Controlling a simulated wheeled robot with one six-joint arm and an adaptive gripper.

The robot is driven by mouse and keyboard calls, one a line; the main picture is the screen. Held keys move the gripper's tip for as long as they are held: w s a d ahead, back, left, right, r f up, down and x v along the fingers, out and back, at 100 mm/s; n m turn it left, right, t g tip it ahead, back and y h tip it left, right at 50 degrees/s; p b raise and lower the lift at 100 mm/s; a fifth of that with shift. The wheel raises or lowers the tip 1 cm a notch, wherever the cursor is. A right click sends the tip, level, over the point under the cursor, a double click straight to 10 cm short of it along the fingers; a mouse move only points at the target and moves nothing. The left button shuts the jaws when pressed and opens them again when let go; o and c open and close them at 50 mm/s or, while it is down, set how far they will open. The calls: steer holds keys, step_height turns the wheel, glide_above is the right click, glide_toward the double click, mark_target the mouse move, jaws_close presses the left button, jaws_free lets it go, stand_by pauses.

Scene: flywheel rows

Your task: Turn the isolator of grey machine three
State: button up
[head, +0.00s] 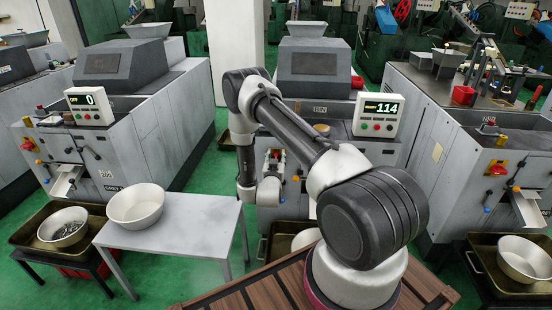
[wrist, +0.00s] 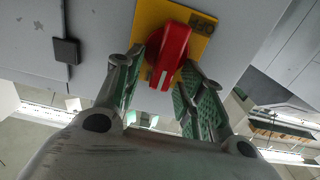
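A red rotary isolator knob (wrist: 170,55) with a white mark sits on a yellow plate (wrist: 148,18) on a grey machine face in the wrist view. A dark label at the plate's corner appears upside down, perhaps reading OFF. My gripper (wrist: 163,72) is open, with its green-padded fingers on either side of the knob. I cannot tell whether the pads touch it. In the head view my arm reaches to the front of the middle grey machine (head: 314,95), whose display (head: 378,115) shows 114.
A left grey machine (head: 130,125) has a display (head: 90,105) reading 0 and OFF. A white table (head: 190,235) with a bowl (head: 135,205) stands in front. Another machine (head: 440,150) and a tray with a bowl (head: 525,262) are at right. Green floor shows between machines.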

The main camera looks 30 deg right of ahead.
steer(key=shift+c, duration=0.4)
jaws_close()
steer(key=n, duration=0.4)
steer(key=shift+w+a+f+n, duration=0.15)
steer(key=shift+w+a+n, duration=0.15)
steer(key=shift+a, duration=0.1)
steer(key=n, duration=0.4)
steer(key=shift+w+a+f+n, duration=0.2)
steer(key=shift+a+f+n, duration=0.1)
steer(key=shift+a, duration=0.05)
steer(key=shift+w+a+f+n, duration=0.1)
steer(key=shift+f+n, duration=0.2)
steer(key=shift+n, duration=1.15)
steer(key=shift+a+f+n, duration=0.1)
steer(key=shift+f+n, duration=0.15)
steer(key=shift+n, duration=1.25)
steer(key=shift+w+a+f+n, duration=0.1)
steer(key=shift+f+n, duration=0.2)
steer(key=shift+n, duration=1.15)
